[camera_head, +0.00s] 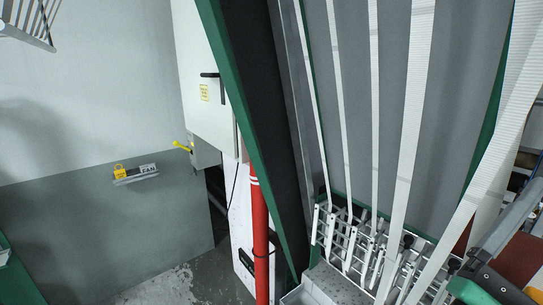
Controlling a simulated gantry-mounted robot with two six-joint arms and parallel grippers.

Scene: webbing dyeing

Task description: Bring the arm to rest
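Neither of my grippers can be made out in the head view. No arm of mine is clearly visible either. At the lower right edge a grey bar (508,218) runs down to a dark bracket (497,287); I cannot tell whether these belong to the machine. Several white webbing straps (412,100) hang down in front of a grey panel (345,90) of the green-framed machine. Their lower ends pass among white metal guide bars (350,245) at the bottom.
A red vertical pipe (260,235) stands left of the machine's green frame (240,105). A white cabinet (203,75) with a black handle and a yellow lever (181,146) are behind it. The concrete floor (165,288) at lower left looks clear.

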